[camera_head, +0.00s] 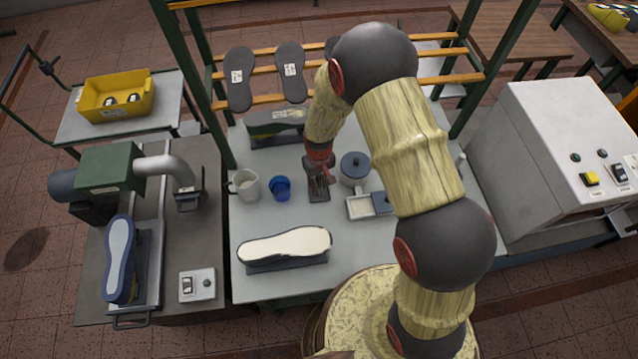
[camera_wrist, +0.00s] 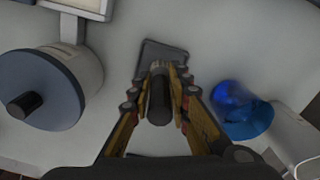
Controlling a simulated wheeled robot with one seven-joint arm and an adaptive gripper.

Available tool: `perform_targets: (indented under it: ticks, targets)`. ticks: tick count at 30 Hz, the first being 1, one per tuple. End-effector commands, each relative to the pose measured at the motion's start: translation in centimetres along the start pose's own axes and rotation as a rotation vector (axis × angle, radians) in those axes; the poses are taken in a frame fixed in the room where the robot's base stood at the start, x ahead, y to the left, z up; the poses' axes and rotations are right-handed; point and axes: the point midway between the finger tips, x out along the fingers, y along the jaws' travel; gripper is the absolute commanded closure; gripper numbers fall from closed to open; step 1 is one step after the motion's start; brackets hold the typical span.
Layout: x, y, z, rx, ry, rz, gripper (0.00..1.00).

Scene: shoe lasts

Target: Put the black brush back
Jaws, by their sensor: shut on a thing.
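My gripper (camera_head: 318,184) points down over the grey table (camera_head: 255,220). In the wrist view its fingers (camera_wrist: 160,88) are shut on the black brush (camera_wrist: 159,102), whose dark rounded end shows between them. A dark flat holder or pad (camera_wrist: 164,52) lies just beyond and under the fingertips. The pad also shows in the head view (camera_head: 320,196) under the gripper. I cannot tell whether the brush touches the pad. In the head view the brush is mostly hidden by the fingers.
A blue cup (camera_head: 280,188) and a white mug (camera_head: 245,185) stand left of my gripper. A grey-lidded pot (camera_head: 354,169) and a pale tray (camera_head: 360,207) are close on the right. A pale-topped sole (camera_head: 285,246) lies in front; soles (camera_head: 290,72) hang on the rack behind.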

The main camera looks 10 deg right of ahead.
Motion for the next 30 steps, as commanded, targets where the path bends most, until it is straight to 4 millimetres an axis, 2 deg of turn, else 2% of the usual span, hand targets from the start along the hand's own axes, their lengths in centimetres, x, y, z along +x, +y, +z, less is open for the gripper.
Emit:
perform_targets:
  ticks: [10,20,26,30]
  targets:
    - [0.1,0.0,0.0,0.0,-0.001,0.0,0.64]
    - [-0.1,0.0,0.0,0.0,-0.001,0.0,0.63]
    - [-2.2,0.0,-0.1,0.0,0.002,0.0,0.63]
    - [-5.2,0.0,-0.1,0.0,0.005,0.001,0.63]
